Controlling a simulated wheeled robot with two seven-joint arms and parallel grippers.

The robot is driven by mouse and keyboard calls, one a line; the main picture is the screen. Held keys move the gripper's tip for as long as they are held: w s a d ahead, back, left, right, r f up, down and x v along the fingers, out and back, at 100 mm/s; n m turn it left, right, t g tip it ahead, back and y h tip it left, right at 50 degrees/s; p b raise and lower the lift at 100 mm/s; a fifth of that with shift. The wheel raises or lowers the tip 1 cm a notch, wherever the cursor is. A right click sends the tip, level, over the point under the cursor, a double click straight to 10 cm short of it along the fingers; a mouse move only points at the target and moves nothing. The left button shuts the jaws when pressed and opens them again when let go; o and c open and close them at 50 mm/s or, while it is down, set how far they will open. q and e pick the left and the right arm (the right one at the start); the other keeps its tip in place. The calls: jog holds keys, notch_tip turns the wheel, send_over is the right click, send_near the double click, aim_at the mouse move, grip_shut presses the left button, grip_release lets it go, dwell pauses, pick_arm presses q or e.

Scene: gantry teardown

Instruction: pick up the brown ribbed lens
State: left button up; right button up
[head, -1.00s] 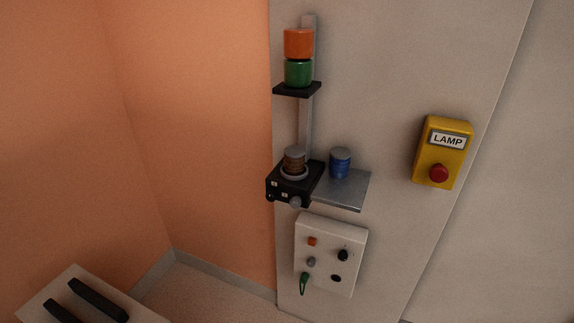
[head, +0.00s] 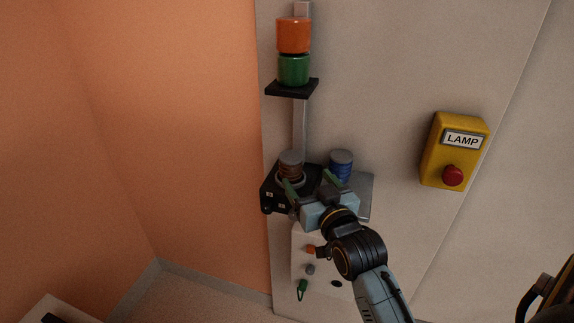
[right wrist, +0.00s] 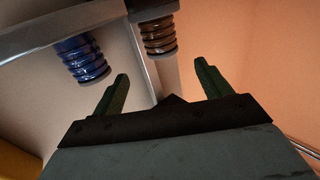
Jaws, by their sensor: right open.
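My right gripper (head: 309,183) is open and empty, in front of and slightly right of the brown lens in the head view. In the right wrist view its two green fingers (right wrist: 162,86) are spread apart, with the brown lens beyond them and not between them. My left gripper is not in view.
A blue ribbed lens (head: 341,166) stands close to the right on a metal shelf (head: 364,190). Orange (head: 293,36) and green (head: 293,70) lenses are stacked on a black bracket (head: 292,89) above. A control panel (head: 300,240) lies below; a yellow lamp box (head: 447,157) is at right.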

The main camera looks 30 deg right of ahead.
aim_at(295, 165)
jog(key=w, duration=0.4)
jog(key=shift+w+d+f, duration=0.15)
jog(key=shift+w+d, duration=0.2)
jog(key=shift+d, duration=0.05)
jog(key=shift+w, duration=0.2)
jog(key=w, duration=0.4)
jog(key=shift+w+d, duration=0.35)
jog(key=shift+w, duration=0.25)
jog(key=c, duration=0.5)
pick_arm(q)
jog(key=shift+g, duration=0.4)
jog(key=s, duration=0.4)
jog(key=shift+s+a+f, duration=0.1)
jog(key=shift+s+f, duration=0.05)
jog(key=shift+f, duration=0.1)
pick_arm(e)
jog(key=c, duration=0.6)
